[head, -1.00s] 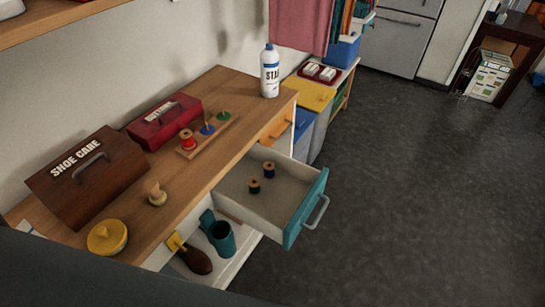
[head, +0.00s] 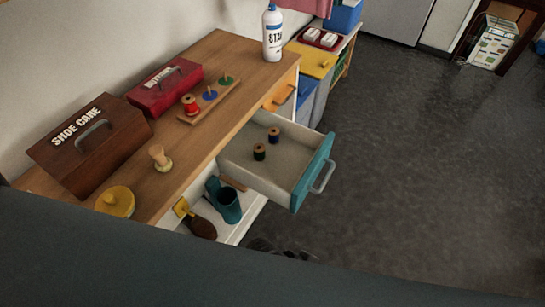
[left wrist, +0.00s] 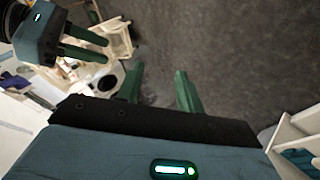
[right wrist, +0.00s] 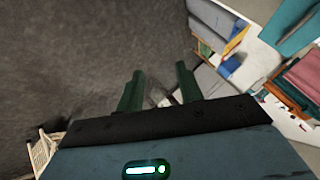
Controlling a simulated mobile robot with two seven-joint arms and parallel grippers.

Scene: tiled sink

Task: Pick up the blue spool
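Neither gripper can be made out clearly in the head view, and both are away from the spools.
On the wooden top (head: 215,62) are a peg rack (head: 212,102) with a red spool (head: 190,105), a red box (head: 165,87), a shoe care box (head: 90,146) and a white bottle (head: 272,35). A teal cup (head: 229,206) and brush sit below. Floor at right is clear.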

